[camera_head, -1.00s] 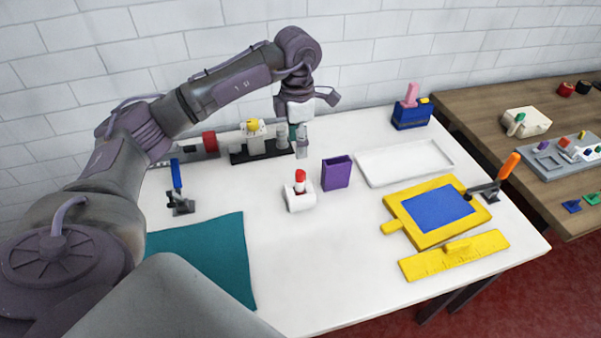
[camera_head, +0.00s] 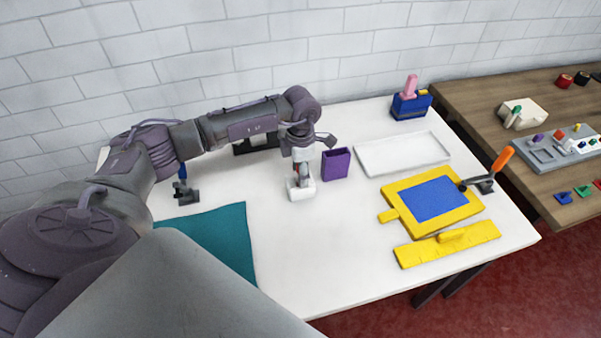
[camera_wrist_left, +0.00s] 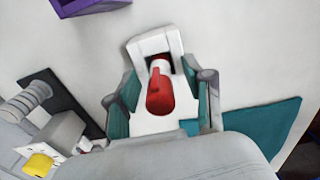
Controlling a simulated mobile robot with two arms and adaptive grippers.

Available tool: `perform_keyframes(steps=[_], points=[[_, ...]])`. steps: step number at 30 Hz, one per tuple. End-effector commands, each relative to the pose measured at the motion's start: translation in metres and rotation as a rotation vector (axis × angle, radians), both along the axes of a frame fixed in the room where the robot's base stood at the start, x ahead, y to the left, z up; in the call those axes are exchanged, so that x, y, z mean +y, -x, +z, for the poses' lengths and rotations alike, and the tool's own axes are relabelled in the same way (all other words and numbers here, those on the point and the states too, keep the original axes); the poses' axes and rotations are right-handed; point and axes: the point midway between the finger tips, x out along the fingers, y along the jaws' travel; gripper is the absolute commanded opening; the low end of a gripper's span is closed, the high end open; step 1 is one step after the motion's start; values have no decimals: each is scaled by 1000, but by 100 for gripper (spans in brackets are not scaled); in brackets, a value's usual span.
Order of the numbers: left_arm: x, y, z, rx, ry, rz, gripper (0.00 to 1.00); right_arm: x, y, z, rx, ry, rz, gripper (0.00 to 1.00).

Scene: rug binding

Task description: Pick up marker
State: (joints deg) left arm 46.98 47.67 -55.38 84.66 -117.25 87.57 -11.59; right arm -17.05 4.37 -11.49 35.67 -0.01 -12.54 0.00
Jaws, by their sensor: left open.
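The marker (camera_wrist_left: 160,92) has a red cap and stands in a white holder (camera_head: 301,189) on the white table. In the head view it is mostly hidden behind my left gripper (camera_head: 301,174), which is right over the holder. In the left wrist view the red cap lies between the two fingers of my left gripper (camera_wrist_left: 162,108), and the white holder shows beyond it. The fingers are apart on either side of the cap; I cannot tell whether either one touches it. My right gripper is not in view.
A purple open box (camera_head: 336,164) stands just right of the holder. A white tray (camera_head: 404,170) and a yellow frame with a blue panel (camera_head: 433,199) lie farther right. A teal cloth (camera_head: 222,238) lies at the front left. The table's front middle is clear.

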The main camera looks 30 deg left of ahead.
Motion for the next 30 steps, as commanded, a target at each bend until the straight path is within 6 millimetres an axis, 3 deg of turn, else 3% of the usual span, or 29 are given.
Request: perform_keyframes(steps=[5,12,15,25,30], points=[[0,0,0,0,0,0,52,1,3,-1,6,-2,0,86],[0,0,0,0,0,0,12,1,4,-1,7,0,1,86],[0,0,0,0,0,0,0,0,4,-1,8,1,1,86],[0,-1,3,-1,0,0,0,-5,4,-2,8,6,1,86],[1,-1,16,-4,0,0,0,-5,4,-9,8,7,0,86]])
